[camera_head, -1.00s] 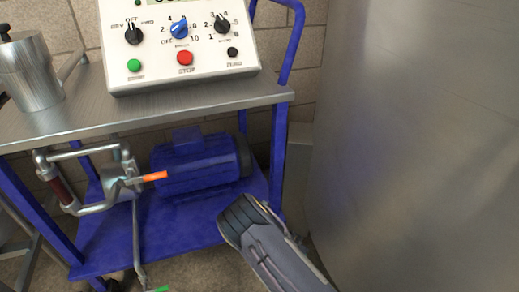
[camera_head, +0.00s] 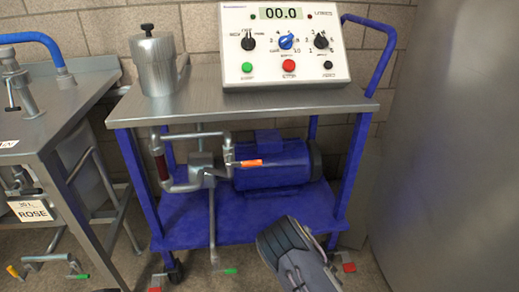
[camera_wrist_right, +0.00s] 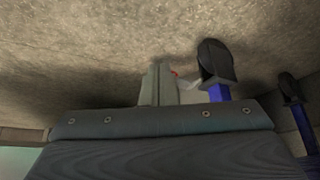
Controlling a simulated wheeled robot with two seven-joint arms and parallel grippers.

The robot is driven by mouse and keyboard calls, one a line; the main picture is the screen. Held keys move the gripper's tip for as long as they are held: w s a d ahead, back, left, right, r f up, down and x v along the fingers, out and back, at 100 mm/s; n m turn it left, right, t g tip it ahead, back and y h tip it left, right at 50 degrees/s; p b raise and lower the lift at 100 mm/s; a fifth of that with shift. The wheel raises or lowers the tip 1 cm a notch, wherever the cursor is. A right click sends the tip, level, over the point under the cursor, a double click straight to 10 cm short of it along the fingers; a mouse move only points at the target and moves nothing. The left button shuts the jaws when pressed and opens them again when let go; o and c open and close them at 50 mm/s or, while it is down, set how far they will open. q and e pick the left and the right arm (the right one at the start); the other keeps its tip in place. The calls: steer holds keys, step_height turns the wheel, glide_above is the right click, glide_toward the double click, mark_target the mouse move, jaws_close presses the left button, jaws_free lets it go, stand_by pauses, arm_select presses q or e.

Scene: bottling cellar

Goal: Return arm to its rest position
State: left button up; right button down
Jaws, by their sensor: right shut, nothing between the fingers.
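My right arm (camera_head: 295,255) comes in from the bottom edge in the head view, in front of the blue cart's lower shelf. Its gripper fingers cannot be made out there. In the right wrist view my right gripper (camera_wrist_right: 158,84) shows as grey fingers, shut and empty, beyond the dark bolted housing. The floor (camera_wrist_right: 90,60) fills the background of that view, with a black caster (camera_wrist_right: 215,60) beside the fingers. My left gripper is not in view.
A blue cart (camera_head: 360,170) carries a control box (camera_head: 285,45) reading 00.0, a metal canister (camera_head: 155,65) and a blue motor (camera_head: 275,165). A steel table (camera_head: 40,130) with a ROSE label stands left. A large steel tank (camera_head: 455,150) fills the right.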

steer(key=s+a+r+n+y, duration=0.1)
steer(key=s+a+r+y, duration=0.15)
steer(key=r, duration=0.75)
steer(key=s+a+r+y, duration=0.1)
steer(key=s+r+y, duration=0.25)
steer(key=r, duration=0.75)
steer(key=s+a+r+n+y, duration=0.1)
steer(key=s+a+r+y, duration=0.15)
steer(key=r, duration=0.75)
steer(key=s+d+r+n+t, duration=0.1)
steer(key=s+r+n, duration=0.3)
steer(key=s, duration=0.6)
steer(key=s+d+r+n+t, duration=0.1)
steer(key=s+r+n, duration=0.2)
steer(key=s+r, duration=0.45)
step_height(320, 180, up, 37)
steer(key=s+p, duration=0.2)
steer(key=p, duration=3.6)
steer(key=shift+d+f, duration=0.15)
steer(key=shift+f, duration=0.05)
